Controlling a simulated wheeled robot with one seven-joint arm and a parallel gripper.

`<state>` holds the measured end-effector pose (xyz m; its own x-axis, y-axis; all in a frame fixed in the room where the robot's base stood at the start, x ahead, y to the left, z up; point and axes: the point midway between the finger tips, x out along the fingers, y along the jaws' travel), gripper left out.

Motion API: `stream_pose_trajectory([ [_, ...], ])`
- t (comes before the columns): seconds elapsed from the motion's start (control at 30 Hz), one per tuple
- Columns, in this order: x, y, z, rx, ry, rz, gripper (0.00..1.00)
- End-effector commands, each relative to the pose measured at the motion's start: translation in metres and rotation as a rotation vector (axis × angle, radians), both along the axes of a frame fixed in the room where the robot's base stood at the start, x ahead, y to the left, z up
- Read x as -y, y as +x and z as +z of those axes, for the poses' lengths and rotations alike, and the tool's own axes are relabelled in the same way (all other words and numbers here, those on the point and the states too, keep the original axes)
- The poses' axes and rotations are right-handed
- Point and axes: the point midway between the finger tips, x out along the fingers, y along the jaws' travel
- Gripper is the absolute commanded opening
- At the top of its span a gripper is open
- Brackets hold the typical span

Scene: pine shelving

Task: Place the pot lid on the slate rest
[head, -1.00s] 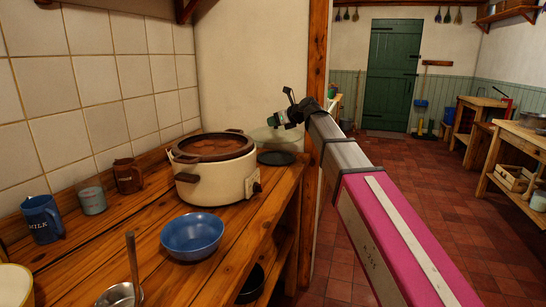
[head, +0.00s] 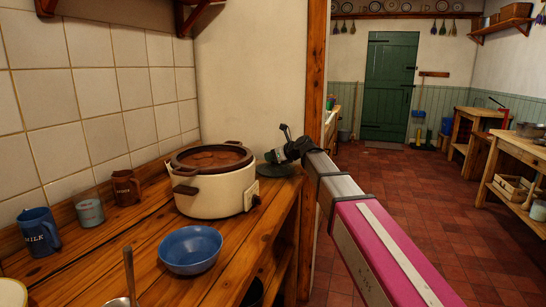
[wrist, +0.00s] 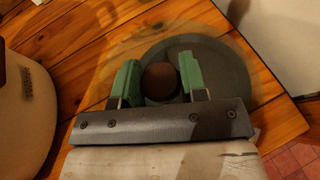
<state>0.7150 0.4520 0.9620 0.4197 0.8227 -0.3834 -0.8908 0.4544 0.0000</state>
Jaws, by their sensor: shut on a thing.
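My gripper (wrist: 159,80) has green fingers, closed on the dark round knob of the pot lid (wrist: 160,84). The lid is clear glass, and its faint rim curves out to the left and above the fingers in the wrist view. The slate rest (wrist: 236,66), a dark round disc, lies under the lid, its visible part extending right of the knob. In the head view my gripper (head: 274,157) is low over the slate rest (head: 277,171), right behind the pot. The lid is barely visible there. I cannot tell whether it touches the slate.
The cream pot (head: 215,192) with brown contents stands uncovered just left of my gripper. A blue bowl (head: 190,250), blue mug (head: 39,232), glass (head: 90,212) and brown jar (head: 125,188) share the wooden counter (head: 130,262). A wooden post (head: 314,120) stands close on the right.

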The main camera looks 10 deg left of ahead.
Motion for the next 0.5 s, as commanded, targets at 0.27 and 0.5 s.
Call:
stream_pose_trajectory([
  [0.27,0.0,0.0002,-0.0005,0.001,0.002,-0.001,0.0],
  [0.5,0.0,0.0001,-0.0008,0.0,0.001,0.0,0.65],
])
